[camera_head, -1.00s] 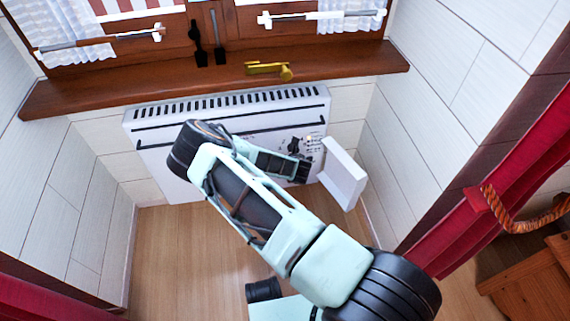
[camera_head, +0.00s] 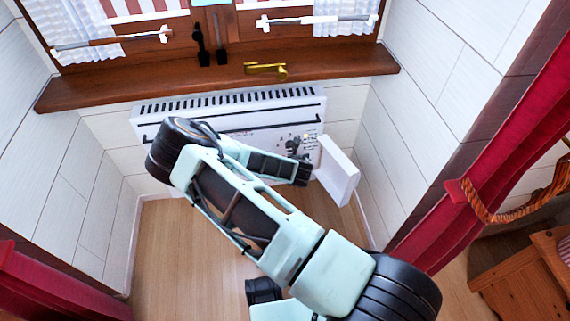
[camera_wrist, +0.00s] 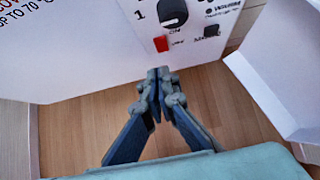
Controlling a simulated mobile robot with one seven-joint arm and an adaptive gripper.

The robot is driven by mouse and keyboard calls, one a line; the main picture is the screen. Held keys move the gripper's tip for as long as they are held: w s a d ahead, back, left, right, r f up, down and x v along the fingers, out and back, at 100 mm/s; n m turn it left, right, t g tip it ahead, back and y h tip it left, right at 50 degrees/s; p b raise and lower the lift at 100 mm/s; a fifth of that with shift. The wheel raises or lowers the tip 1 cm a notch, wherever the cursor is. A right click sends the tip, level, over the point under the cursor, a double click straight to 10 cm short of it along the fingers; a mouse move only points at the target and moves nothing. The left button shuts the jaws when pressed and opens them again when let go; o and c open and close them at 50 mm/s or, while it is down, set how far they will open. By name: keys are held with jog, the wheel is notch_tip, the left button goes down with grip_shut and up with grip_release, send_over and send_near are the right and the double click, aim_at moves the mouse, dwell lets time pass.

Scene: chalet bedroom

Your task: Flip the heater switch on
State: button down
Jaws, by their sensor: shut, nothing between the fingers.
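The white heater (camera_head: 240,101) stands against the wall under the window sill. Its control panel is at its right end, partly hidden by my arm in the head view.
A wooden sill (camera_head: 215,82) with a brass latch (camera_head: 265,69) juts out above the heater. White panelled walls close in on both sides. A red curtain (camera_head: 480,150) hangs at the right. The wooden floor (camera_head: 185,250) in front of the heater is clear.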

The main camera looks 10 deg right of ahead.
jog(key=v, duration=0.2)
jog(key=shift+s+r, duration=0.15)
jog(key=shift+r, duration=0.2)
